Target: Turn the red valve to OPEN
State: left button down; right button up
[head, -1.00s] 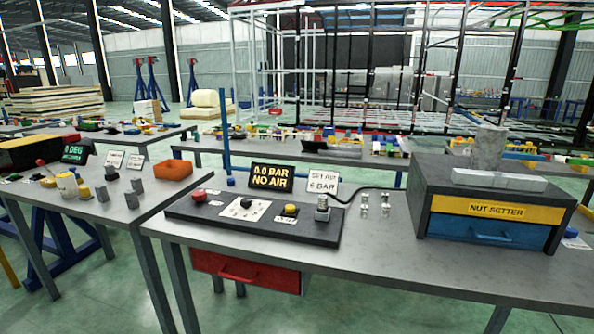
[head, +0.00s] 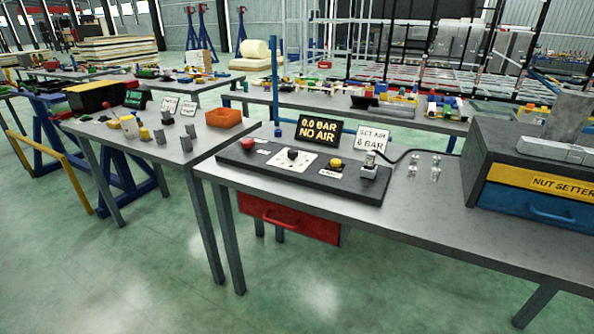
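A small red knob (head: 247,143), which looks like the red valve, sits at the left end of a dark panel (head: 300,176) on the middle workbench. Its small label is too small to read. A black display (head: 320,130) behind the panel reads "0.0 BAR NO AIR". A white sign (head: 372,138) beside it reads "SET AIR 6 BAR". The panel also carries a white dial plate with a black knob (head: 293,154), a yellow button (head: 335,163) and a silver fitting (head: 369,170). Neither of my grippers shows in the head view.
The workbench (head: 430,222) has a red drawer (head: 288,218) underneath. A nut setter cabinet (head: 540,185) stands at its right end. A left bench (head: 118,137) holds an orange bin (head: 223,117) and grey blocks. Green floor (head: 150,262) is open in front.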

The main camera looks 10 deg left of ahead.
aim_at(248, 144)
jog(key=i+j+z, duration=0.1)
jog(key=j, duration=0.2)
jog(key=i+j+z, duration=0.1)
jog(key=j, duration=0.25)
jog(key=i+j+z, duration=0.25)
jog(key=j, duration=0.5)
jog(key=i, duration=0.1)
